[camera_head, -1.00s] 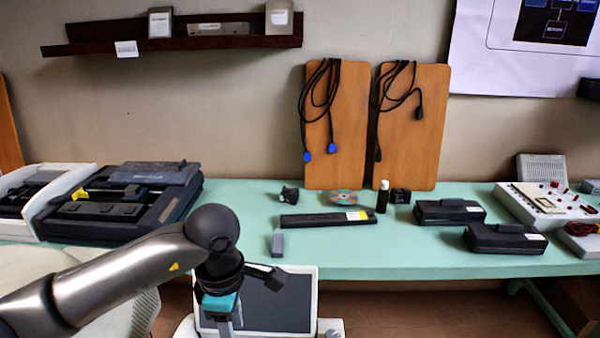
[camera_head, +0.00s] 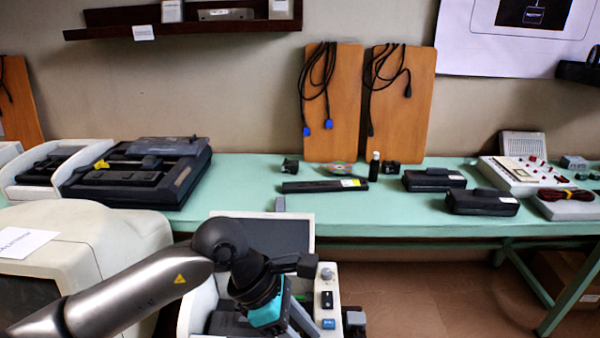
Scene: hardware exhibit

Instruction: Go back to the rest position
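My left arm comes in from the lower left of the head view. Its gripper (camera_head: 293,322) points down in front of a beige device with a dark screen (camera_head: 285,233). The fingers run past the bottom edge, so I cannot tell whether they are open or shut, or whether they hold anything. My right gripper is not in view.
The green table (camera_head: 370,215) runs along the wall with black cases (camera_head: 482,202), a black bar (camera_head: 325,186) and a test panel (camera_head: 520,175) on it. A large beige machine (camera_head: 110,235) stands at the near left. Brown floor (camera_head: 430,300) is open at the lower right.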

